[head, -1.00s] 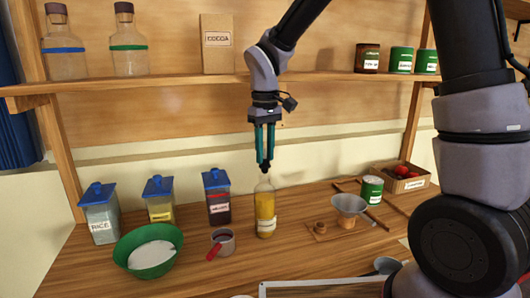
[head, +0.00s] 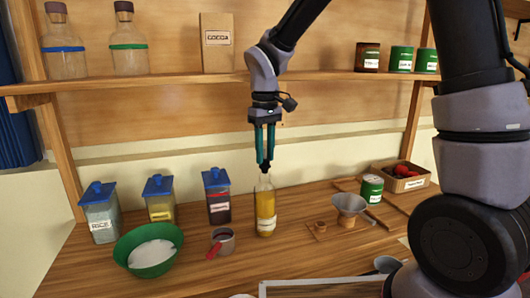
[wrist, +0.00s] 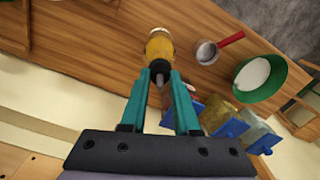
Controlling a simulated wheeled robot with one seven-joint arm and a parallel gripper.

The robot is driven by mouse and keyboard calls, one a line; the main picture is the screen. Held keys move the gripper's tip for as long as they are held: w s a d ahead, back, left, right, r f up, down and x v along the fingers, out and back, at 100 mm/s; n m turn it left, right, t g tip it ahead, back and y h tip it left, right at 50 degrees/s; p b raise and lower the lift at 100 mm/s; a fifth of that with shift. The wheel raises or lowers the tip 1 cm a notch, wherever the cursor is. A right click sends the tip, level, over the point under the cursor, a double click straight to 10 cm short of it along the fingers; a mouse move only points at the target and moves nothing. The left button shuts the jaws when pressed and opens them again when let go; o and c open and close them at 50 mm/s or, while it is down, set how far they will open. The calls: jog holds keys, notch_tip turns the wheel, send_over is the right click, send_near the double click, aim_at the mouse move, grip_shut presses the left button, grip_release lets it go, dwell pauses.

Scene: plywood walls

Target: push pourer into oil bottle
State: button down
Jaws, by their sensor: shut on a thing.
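The oil bottle (head: 265,212) stands upright on the wooden counter, clear glass with yellow oil and a pale label. My gripper (head: 264,162) points straight down over its neck, its teal fingers shut on the small dark pourer (head: 264,169). The pourer is right at the bottle's mouth; I cannot tell whether it touches or sits inside. In the wrist view the pourer (wrist: 159,68) is between the fingertips, in line with the bottle (wrist: 160,46). The fingers hide part of the pourer.
A measuring cup with a red handle (head: 222,242) and a green bowl (head: 148,250) stand left of the bottle. Several blue-lidded jars (head: 218,197) stand behind. A funnel (head: 349,206) and a green can (head: 371,189) stand to the right. A shelf (head: 180,84) runs across behind the arm.

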jog(key=shift+f, duration=0.7)
dwell(0.9)
jog(key=shift+c, duration=0.4)
grip_release()
